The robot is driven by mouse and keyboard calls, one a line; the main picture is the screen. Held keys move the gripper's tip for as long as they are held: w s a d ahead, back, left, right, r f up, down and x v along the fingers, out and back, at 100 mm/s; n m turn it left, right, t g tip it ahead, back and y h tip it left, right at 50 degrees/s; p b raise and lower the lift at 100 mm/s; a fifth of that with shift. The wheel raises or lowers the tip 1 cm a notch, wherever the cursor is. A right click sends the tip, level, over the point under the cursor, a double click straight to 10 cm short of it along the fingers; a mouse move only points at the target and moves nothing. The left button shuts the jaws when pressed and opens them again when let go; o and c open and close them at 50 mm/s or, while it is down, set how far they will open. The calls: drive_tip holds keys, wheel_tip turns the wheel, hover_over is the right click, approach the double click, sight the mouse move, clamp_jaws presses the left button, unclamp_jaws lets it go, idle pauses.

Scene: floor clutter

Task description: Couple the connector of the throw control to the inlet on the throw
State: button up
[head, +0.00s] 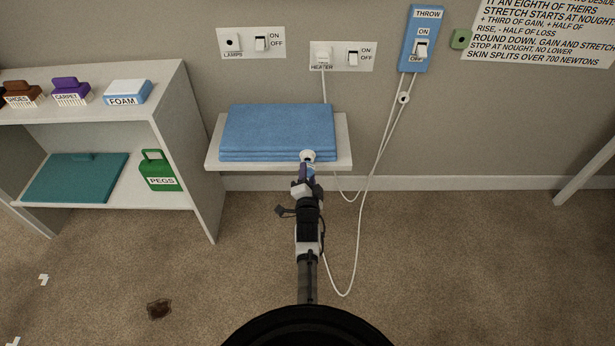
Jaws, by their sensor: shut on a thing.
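The throw (277,130) is a folded blue blanket lying on a small white wall shelf. A round white fitting with a dark centre, seemingly the inlet (307,156), sits at its front edge. My gripper (306,178) is just in front of this edge, shut on a small blue piece, seemingly the connector (307,170). The piece lines up with the white fitting; I cannot tell whether they touch or are joined. The throw control (422,40) is a blue wall panel with an ON/OFF switch. White cords hang from it; one loops low towards my gripper.
A heater socket plate (343,56) and a lamps plate (251,43) are on the wall. A white ring (403,97) is on the cords. A shelf unit (205,150) with brushes and a green pegs container stands left.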

drive_tip(key=shift+w+b, duration=0.75)
drive_tip(key=shift+w, duration=0.45)
drive_tip(key=o, duration=1.2)
drive_tip(key=shift+c, duration=0.2)
drive_tip(key=s+p, duration=0.5)
drive_tip(key=s, duration=0.8)
drive_tip(key=shift+s, duration=0.4)
